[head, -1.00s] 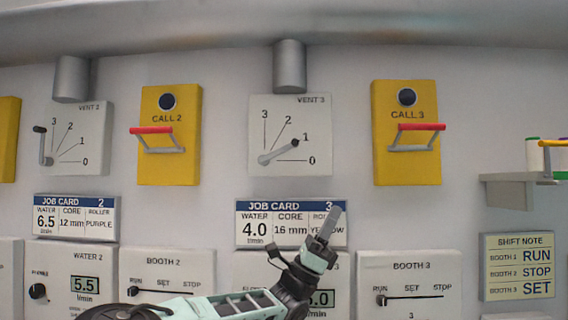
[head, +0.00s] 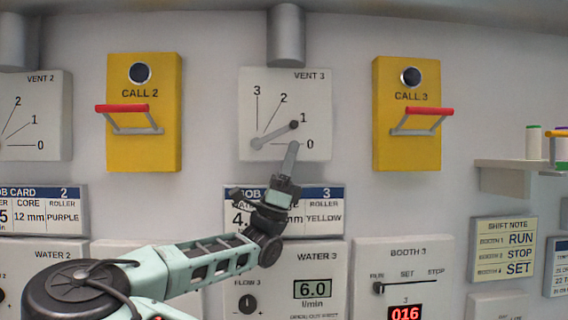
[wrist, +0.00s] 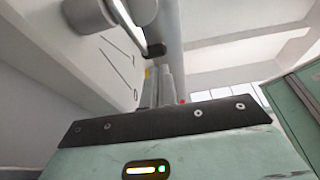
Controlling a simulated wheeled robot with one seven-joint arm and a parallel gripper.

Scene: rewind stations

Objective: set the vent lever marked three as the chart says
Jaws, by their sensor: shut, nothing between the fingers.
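The VENT 3 panel (head: 270,90) is a white plate on the wall with marks 0, 1, 2 and 3. Its grey lever (head: 272,134) has a dark knob and points up and right, at mark 1. My gripper (head: 292,148) is shut and empty, its fingertips just below the lever's knob, near the 0 mark; I cannot tell if it touches. In the wrist view the shut fingers (wrist: 160,88) point toward the dark knob, with the lever (wrist: 126,20) beside them. No vent chart shows clearly.
CALL 2 (head: 145,110) and CALL 3 (head: 406,115) are yellow boxes with red-topped handles on either side. A job card (head: 325,205), partly hidden by my arm, and the WATER 3 panel (head: 320,275) are below. A shelf with spools (head: 510,170) is at right.

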